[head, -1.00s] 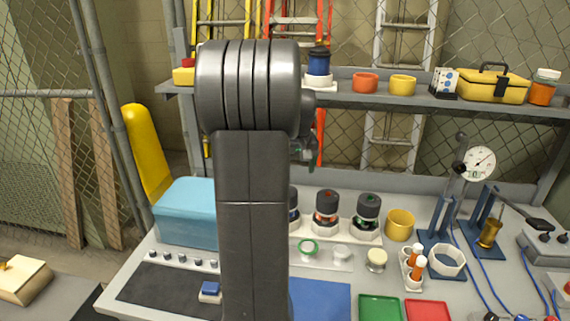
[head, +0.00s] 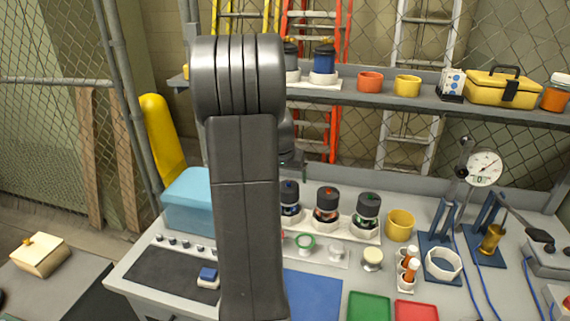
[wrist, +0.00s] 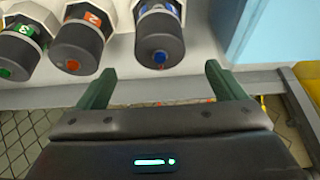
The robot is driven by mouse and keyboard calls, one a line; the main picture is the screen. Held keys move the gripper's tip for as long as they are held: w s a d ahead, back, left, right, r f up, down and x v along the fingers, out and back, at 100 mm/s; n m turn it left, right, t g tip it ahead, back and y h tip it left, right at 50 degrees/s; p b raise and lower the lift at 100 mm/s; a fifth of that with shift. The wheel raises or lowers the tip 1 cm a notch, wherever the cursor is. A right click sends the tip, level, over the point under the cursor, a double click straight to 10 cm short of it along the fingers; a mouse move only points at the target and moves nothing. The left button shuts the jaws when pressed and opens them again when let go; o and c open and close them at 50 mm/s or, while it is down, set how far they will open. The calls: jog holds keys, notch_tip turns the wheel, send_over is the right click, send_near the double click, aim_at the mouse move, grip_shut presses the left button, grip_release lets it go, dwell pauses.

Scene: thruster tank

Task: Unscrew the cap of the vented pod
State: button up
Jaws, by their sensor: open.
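Three dark-capped pods stand in a white rack (head: 340,232) on the bench: one with a blue mark (head: 290,198), one with an orange mark (head: 326,205) and one with a green mark (head: 367,209). I cannot tell which pod is the vented one. In the wrist view the blue-marked pod (wrist: 159,38) lies just beyond and between the fingertips of my gripper (wrist: 160,70). My gripper is open and empty, apart from the pod. The orange-marked pod (wrist: 78,46) and green-marked pod (wrist: 20,50) are to the left there. My arm hides most of my gripper in the head view.
More pods (head: 323,64) stand on the shelf (head: 440,98) behind. A blue box (head: 188,202) is left of the rack, close by. A yellow cup (head: 400,226), a vial holder (head: 404,282) and a dial gauge stand (head: 484,168) are to the right.

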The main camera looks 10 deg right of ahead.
aim_at(288, 184)
jog(key=p+x, duration=0.1)
jog(key=x, duration=0.7)
jog(key=shift+s, duration=0.1)
jog(key=shift+c, duration=0.4)
jog(key=c, duration=1)
jog(key=shift+o, duration=0.9)
jog(key=shift+c, duration=0.6)
jog(key=shift+r+p, duration=0.15)
jog(key=shift+p, duration=0.3)
